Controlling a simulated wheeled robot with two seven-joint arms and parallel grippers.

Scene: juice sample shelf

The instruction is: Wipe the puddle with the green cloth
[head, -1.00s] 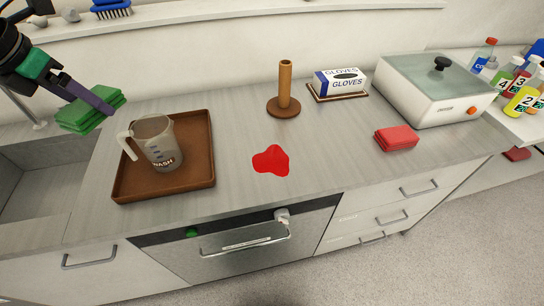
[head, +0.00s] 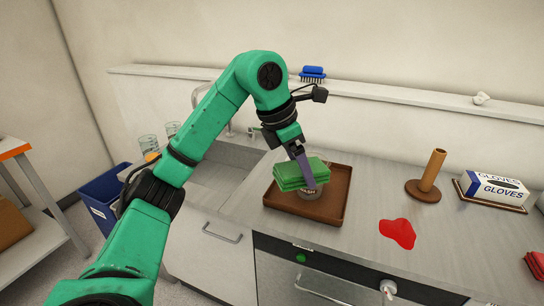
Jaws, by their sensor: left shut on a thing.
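The green cloth (head: 290,175) is a folded stack held in my left gripper (head: 304,172), which is shut on it. In the head view the cloth hangs above the brown tray (head: 342,215) and hides most of the beaker (head: 310,192) there. The red puddle (head: 398,233) lies on the grey counter to the right of the tray, apart from the cloth. My right gripper is not in view.
A wooden post on a round base (head: 425,188) and a glove box (head: 490,188) stand behind and right of the puddle. A red cloth (head: 536,263) is at the right edge. A sink (head: 222,170) lies left of the tray. Counter between tray and puddle is clear.

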